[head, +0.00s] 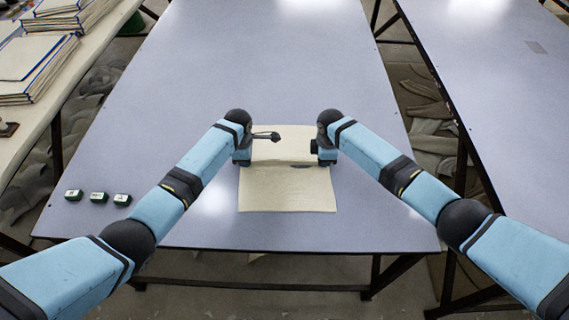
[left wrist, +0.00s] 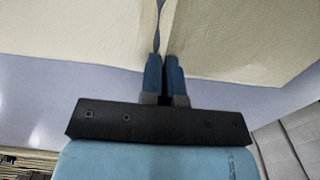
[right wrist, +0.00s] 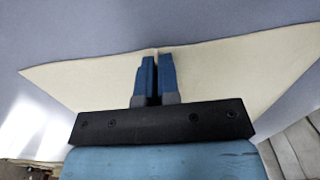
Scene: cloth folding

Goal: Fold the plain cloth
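The plain cream cloth (head: 287,195) lies on the grey-blue table, its near part flat and its far part between my two grippers, with a dark shadow line across the middle. My left gripper (head: 243,161) is at its left side and my right gripper (head: 326,160) at its right side. In the left wrist view the fingers (left wrist: 164,58) are nearly together, with the cloth (left wrist: 90,28) creased between their tips. In the right wrist view the fingers (right wrist: 157,60) are close together on the edge of the cloth (right wrist: 230,70), which puckers there. The fingertips are partly hidden in the head view.
The table (head: 270,60) is clear beyond the cloth. Three small green-and-white boxes (head: 98,196) stand at its front left.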

